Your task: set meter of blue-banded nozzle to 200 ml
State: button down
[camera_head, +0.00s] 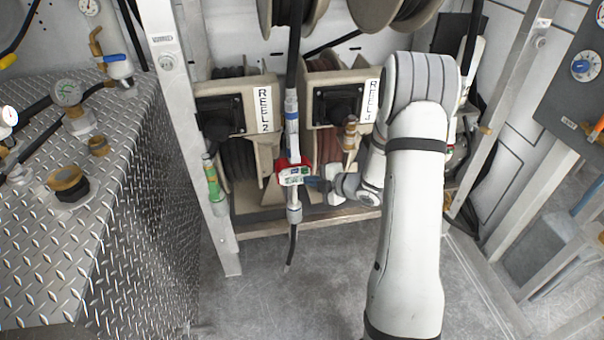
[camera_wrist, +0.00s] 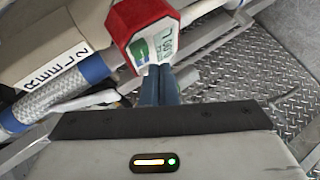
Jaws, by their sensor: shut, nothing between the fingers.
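The blue-banded nozzle (camera_head: 292,125) hangs upright in front of the reels, with a blue band near its top. Its red-framed meter (camera_head: 294,174) has a pale display and coloured buttons. In the wrist view the red meter (camera_wrist: 168,18) is at the top centre, with its digits too blurred and tilted to read surely. The blue band (camera_wrist: 82,72) shows at the left there. My gripper (camera_head: 314,181) reaches in from the right, at the meter's right side. Its blue fingers (camera_wrist: 159,72) are shut together, tips at or very near the meter face; contact is unclear.
Reel 2 (camera_head: 238,105) stands behind at the left, and another reel (camera_head: 340,100) at the right. A green-banded nozzle (camera_head: 212,180) hangs at the left post (camera_head: 190,120). A diamond-plate tank (camera_head: 110,200) fills the left. The floor (camera_head: 300,300) below is clear.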

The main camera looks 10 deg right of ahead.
jog(key=shift+s, duration=0.15)
jog(key=s+b, duration=0.1)
jog(key=s, duration=0.3)
jog(key=shift+s+b, duration=0.3)
jog(key=shift+s, duration=0.1)
